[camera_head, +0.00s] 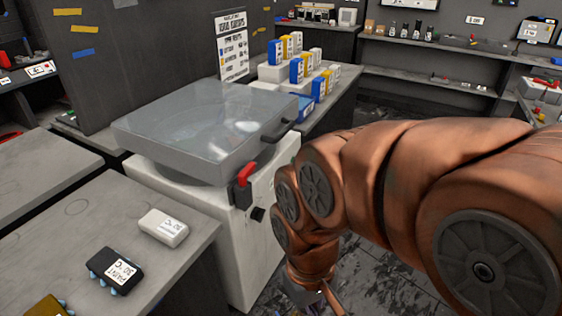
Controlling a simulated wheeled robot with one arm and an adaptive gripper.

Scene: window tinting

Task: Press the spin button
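A white machine (205,235) with a clear, shut lid (205,125) stands left of centre. The lid has a dark handle (279,131). On the machine's front are a red lever (245,173) with a dark plate under it and a small black knob (258,214). No label reading spin is legible, so I cannot tell which control is the spin button. My copper-coloured arm comes in from the right and bends down in front of the machine. My gripper (318,299) is at the bottom edge, mostly hidden and cut off, below and right of the knob. Its fingers are not clear.
A grey table (185,215) at lower left holds a white block (163,228), a black labelled block (116,270) and a yellowish one at the edge. Behind the machine, a counter carries several blue, yellow and white boxes (296,70). Shelves line the back wall. Floor shows beneath my arm.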

